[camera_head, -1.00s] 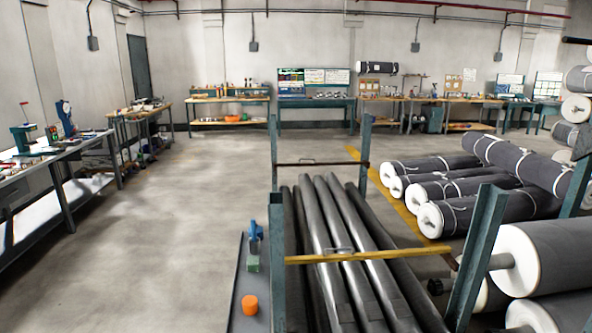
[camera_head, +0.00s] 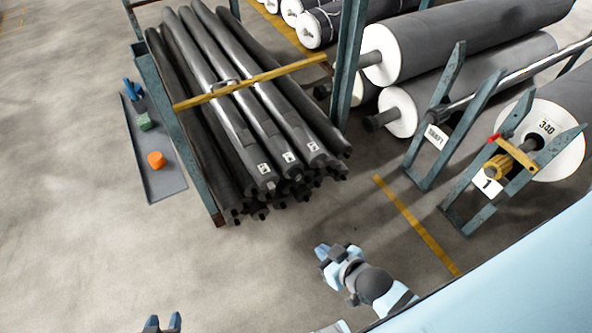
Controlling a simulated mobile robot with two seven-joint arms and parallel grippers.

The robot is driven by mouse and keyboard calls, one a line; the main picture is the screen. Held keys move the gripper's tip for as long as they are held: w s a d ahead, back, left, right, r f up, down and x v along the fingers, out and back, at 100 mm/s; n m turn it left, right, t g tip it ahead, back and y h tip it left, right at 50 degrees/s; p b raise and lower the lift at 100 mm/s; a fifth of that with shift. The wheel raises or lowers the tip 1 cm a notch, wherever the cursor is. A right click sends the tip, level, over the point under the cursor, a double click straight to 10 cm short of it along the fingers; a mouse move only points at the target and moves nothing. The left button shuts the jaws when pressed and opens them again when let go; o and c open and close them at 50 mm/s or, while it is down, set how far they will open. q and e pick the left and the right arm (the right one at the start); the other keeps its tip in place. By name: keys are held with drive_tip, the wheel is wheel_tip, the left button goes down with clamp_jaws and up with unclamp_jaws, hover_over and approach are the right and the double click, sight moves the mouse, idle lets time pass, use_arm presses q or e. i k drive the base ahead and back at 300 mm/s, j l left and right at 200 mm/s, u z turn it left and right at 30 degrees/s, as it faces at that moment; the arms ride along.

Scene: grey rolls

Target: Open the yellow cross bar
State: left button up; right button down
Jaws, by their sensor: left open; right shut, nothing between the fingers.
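A yellow cross bar (camera_head: 270,76) lies across a rack of long dark grey rolls (camera_head: 230,120), from the left post to near the right post. A small grey handle (camera_head: 224,84) sits on it left of its middle. My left gripper (camera_head: 162,322) is at the bottom edge, open, with only its fingertips showing. My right gripper (camera_head: 322,252) is shut and empty over the floor, below and right of the roll ends. Both grippers are well apart from the bar.
A grey tray (camera_head: 165,185) with an orange piece (camera_head: 156,160), a green block (camera_head: 144,122) and a blue tool (camera_head: 132,90) lies left of the rack. Stands with large rolls (camera_head: 545,150) and a smaller yellow bar (camera_head: 518,154) are at right. Floor before the rack is clear.

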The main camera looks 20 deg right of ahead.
sight(180, 106)
drive_tip(key=u, duration=0.7)
drive_tip(key=l+u, duration=0.55)
drive_tip(key=u, duration=0.2)
drive_tip(key=l+u, duration=0.35)
drive_tip(key=k+l+u, duration=0.3)
drive_tip(key=l, duration=0.15)
drive_tip(key=k+l+u, duration=0.25)
drive_tip(key=l, duration=0.15)
drive_tip(key=k+l+u, duration=0.1)
drive_tip(key=k+l, duration=0.15)
drive_tip(key=l, duration=0.2)
drive_tip(key=k+l+u, duration=0.15)
drive_tip(key=k+l, duration=0.15)
drive_tip(key=l, duration=0.15)
drive_tip(key=k+l, duration=0.25)
drive_tip(key=l, duration=0.2)
drive_tip(key=k+l, duration=0.25)
drive_tip(key=l, duration=0.2)
drive_tip(key=i+l, duration=0.15)
drive_tip(key=i, duration=0.05)
